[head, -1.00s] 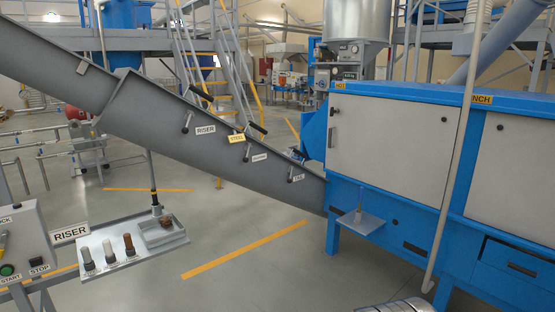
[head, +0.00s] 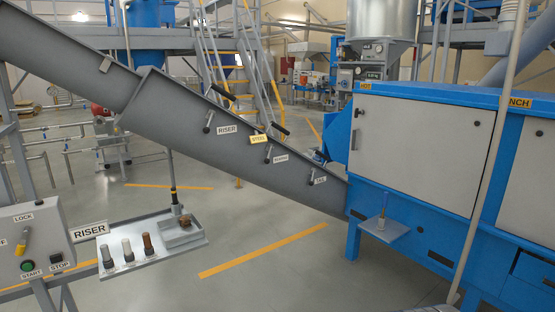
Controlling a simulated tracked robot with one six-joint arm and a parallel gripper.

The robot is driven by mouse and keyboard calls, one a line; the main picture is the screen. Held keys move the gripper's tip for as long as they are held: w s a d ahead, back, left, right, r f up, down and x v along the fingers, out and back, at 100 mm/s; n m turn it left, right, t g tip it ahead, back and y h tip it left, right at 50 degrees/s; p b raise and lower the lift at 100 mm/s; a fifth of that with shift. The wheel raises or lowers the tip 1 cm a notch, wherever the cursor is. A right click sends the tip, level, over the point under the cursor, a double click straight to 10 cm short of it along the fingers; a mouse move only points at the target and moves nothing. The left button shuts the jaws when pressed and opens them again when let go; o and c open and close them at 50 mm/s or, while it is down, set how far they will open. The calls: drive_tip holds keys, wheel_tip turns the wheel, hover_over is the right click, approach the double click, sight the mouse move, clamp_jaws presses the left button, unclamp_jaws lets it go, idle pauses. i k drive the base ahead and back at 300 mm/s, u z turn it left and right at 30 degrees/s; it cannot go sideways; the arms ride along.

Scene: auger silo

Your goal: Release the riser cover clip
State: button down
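The grey inclined auger riser (head: 140,98) runs from upper left down to the blue machine. Several black-handled clips sit along its side. One clip (head: 208,121) is beside the RISER label (head: 227,129). A second clip (head: 268,153) is below the yellow STEEL label (head: 259,139), and a third clip (head: 310,180) is near the lower end. Whether each clip is latched is too small to tell. My gripper is not in view.
A control box (head: 38,240) with LOCK, START and STOP labels stands at lower left. A tray shelf (head: 150,262) holds several small cylinders. The blue machine (head: 400,225) with white doors fills the right. Open floor (head: 290,275) lies between.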

sight(206, 130)
drive_tip(key=i, duration=0.85)
drive_tip(key=z, duration=0.05)
